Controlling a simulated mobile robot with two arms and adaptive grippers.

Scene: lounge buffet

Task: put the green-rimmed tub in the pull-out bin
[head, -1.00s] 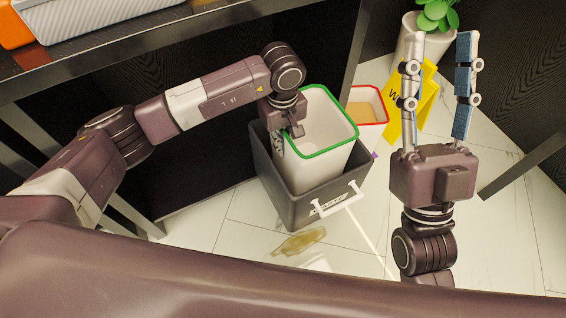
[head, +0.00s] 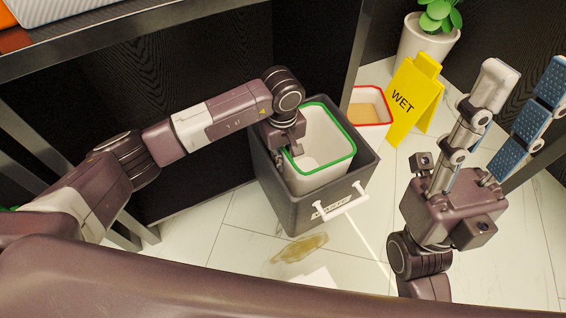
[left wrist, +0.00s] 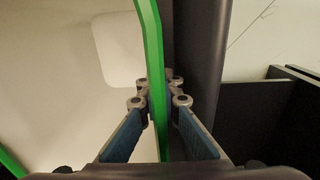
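The white tub with a green rim (head: 325,148) stands inside the dark grey pull-out bin (head: 288,212), its rim a little above the bin's edge. My left gripper (head: 287,155) reaches down at the tub's left side. In the left wrist view, the left gripper's fingers (left wrist: 160,88) close on the tub's wall, one on each side of the green rim (left wrist: 153,60). The tub's base is hidden by the bin. My right gripper (head: 525,88) is raised at the right, its fingers apart and empty.
A red-rimmed white container (head: 368,105) stands behind the bin. A yellow WET sign (head: 412,103) and a potted plant (head: 428,42) are further back right. A brown spill (head: 300,247) lies on the tiled floor in front of the bin. A dark counter (head: 130,40) overhangs the upper left.

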